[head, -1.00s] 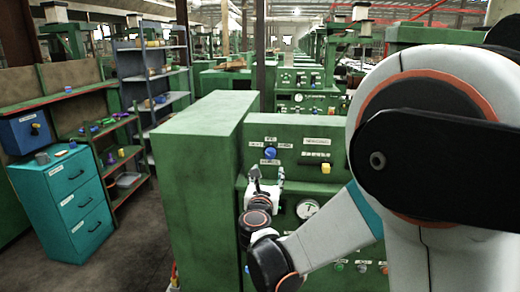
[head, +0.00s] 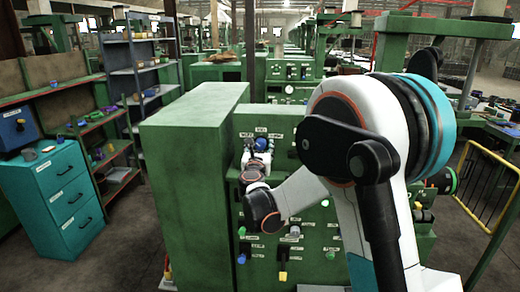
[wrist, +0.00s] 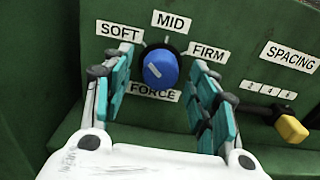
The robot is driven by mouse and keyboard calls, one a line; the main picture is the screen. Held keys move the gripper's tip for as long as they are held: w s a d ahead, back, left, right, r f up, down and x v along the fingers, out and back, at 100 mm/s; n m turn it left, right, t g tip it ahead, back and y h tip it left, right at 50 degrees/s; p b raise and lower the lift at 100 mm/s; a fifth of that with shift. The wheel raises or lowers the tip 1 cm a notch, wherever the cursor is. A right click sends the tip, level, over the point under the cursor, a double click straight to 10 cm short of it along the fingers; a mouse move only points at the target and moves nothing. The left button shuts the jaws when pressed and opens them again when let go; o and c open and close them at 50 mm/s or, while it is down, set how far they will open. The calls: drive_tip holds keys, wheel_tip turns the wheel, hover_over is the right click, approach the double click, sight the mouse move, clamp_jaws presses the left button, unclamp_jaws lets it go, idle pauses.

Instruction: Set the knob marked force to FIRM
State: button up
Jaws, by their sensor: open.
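The blue force knob (wrist: 161,70) sits on the green panel, with the labels SOFT at its upper left, MID above, FIRM at its upper right and FORCE below. A short pale line on its face slants to the upper left, seemingly toward SOFT. In the wrist view my gripper (wrist: 162,92) is open, with one teal-padded finger on each side of the knob and gaps showing. I cannot tell how deep the fingers reach. In the head view the knob (head: 261,143) shows just above my gripper (head: 259,154), which partly covers the panel there.
A yellow spacing knob (wrist: 291,128) lies to the right of the gripper. Other knobs and small buttons, such as a yellow one (head: 283,275), are lower on the panel. A teal drawer cabinet (head: 62,192) and shelves stand at the left; a yellow rail (head: 490,160) is at the right.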

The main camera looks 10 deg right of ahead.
drive_tip(key=shift+w+d, duration=0.1)
drive_tip(key=shift+w, duration=0.15)
drive_tip(key=c, duration=1.1)
